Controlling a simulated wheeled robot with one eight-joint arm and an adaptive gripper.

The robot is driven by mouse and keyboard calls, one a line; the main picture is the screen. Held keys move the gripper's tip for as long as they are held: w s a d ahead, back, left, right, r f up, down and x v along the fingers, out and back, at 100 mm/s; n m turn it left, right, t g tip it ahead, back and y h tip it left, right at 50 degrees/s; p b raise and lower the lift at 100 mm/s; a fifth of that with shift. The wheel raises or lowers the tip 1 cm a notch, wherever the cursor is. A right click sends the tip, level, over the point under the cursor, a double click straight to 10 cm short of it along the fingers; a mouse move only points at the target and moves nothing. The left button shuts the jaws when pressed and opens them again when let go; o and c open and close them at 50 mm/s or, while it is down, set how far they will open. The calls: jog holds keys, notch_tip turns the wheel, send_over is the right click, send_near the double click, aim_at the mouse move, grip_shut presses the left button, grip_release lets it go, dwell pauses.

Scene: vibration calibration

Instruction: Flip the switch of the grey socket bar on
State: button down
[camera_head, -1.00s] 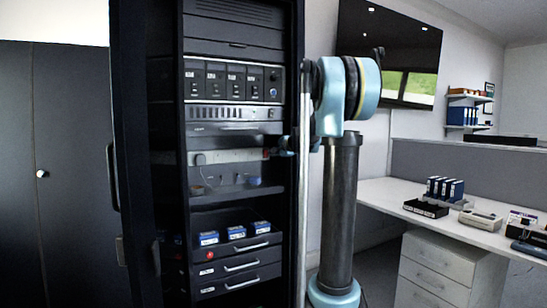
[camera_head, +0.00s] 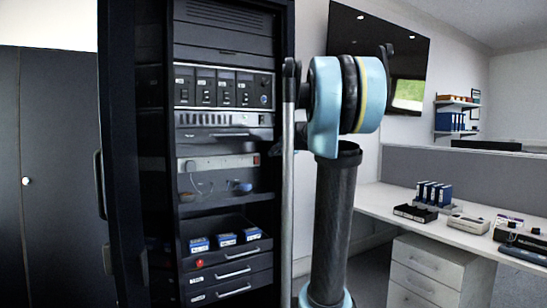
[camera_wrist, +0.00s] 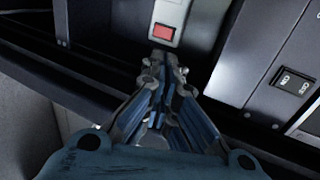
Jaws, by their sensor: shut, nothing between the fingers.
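The grey socket bar (camera_head: 215,163) runs across the back of the rack's middle bay in the head view. Its red switch (camera_head: 256,160) is at the right end. In the wrist view the end of the grey bar (camera_wrist: 172,12) and the red switch (camera_wrist: 162,31) are at top centre. My gripper (camera_wrist: 165,70) is shut and empty, with its fingertips just below the switch in that view. Whether the tips touch the bar cannot be told. In the head view the gripper is mostly hidden by the rack's edge and my arm.
A shelf (camera_head: 225,198) below the bar holds cables and a small blue item. An open drawer with blue boxes (camera_head: 226,239) is lower down. The rack's open door (camera_head: 120,150) stands at left. A dark panel with a black rocker switch (camera_wrist: 290,80) is at right in the wrist view.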

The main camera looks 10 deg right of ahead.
aim_at(256, 160)
jog(key=shift+f, duration=0.1)
notch_tip(256, 160, down, 6)
jog(key=s+m+t, duration=0.2)
jog(key=m, duration=1.6)
jog(key=shift+a+y, duration=0.35)
jog(key=shift+y, duration=0.05)
jog(key=shift+w, duration=0.1)
jog(key=x, duration=1.4)
jog(key=shift+r, duration=0.2)
